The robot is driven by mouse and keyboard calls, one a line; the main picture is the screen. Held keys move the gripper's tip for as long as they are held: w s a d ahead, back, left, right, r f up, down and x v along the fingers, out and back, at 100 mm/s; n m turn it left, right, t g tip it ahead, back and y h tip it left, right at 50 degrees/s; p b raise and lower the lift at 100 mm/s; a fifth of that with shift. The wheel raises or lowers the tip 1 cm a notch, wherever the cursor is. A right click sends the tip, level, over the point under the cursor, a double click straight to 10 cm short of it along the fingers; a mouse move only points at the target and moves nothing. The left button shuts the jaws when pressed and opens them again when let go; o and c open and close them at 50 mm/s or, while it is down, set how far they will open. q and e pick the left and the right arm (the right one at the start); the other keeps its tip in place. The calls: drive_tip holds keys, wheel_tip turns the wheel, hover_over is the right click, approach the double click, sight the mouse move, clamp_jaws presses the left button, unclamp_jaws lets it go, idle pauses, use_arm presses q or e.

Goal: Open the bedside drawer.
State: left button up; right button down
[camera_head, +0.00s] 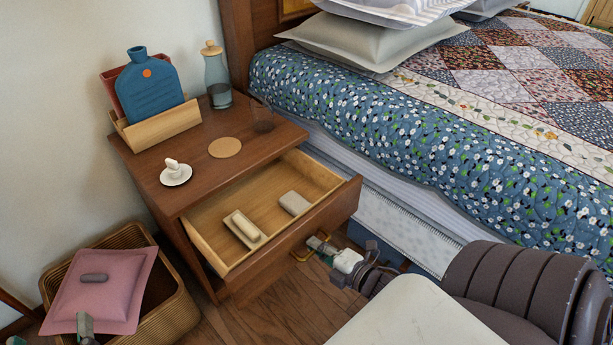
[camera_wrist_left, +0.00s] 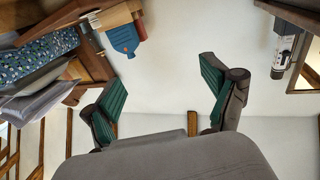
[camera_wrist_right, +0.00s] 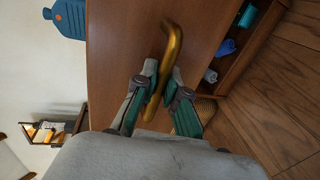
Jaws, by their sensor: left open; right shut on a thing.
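The bedside drawer (camera_head: 332,222) is pulled well out of the wooden nightstand (camera_head: 272,141). Inside it lie a cream bar on a small tray (camera_head: 243,228) and a grey rounded block (camera_head: 294,203). The brass handle is on the drawer front, and it shows large in the right wrist view (camera_wrist_right: 173,50). My right gripper (camera_wrist_right: 163,92) is shut on this handle. It also shows in front of the drawer in the head view (camera_head: 318,247). My left gripper (camera_wrist_left: 158,92) is open and empty. In the head view only a part of it shows at the bottom left (camera_head: 85,326).
A blue hot-water bottle (camera_head: 148,88) in a wooden holder, a carafe (camera_head: 217,79), a glass (camera_head: 262,117), a cork coaster (camera_head: 225,147) and a white dish (camera_head: 176,174) stand on the nightstand. A wicker basket (camera_head: 178,308) with a pink cushion (camera_head: 103,290) is left of it. The bed (camera_head: 440,150) is close on the right.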

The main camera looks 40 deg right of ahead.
use_arm(q)
drive_tip(key=f+g, duration=0.2)
drive_tip(key=f, duration=0.1)
drive_tip(key=s+a+f+g, duration=0.1)
drive_tip(key=shift+f+y+p, duration=0.25)
drive_tip(key=shift+y+p, duration=0.1)
drive_tip(key=shift+y, duration=0.05)
use_arm(e)
drive_tip(key=shift+f+v, duration=0.25)
drive_tip(key=shift+v, duration=0.9)
drive_tip(key=c, duration=1.2)
unclamp_jaws()
drive_tip(key=a+v, duration=0.1)
drive_tip(key=v, duration=1.1)
drive_tip(key=shift+d, duration=0.4)
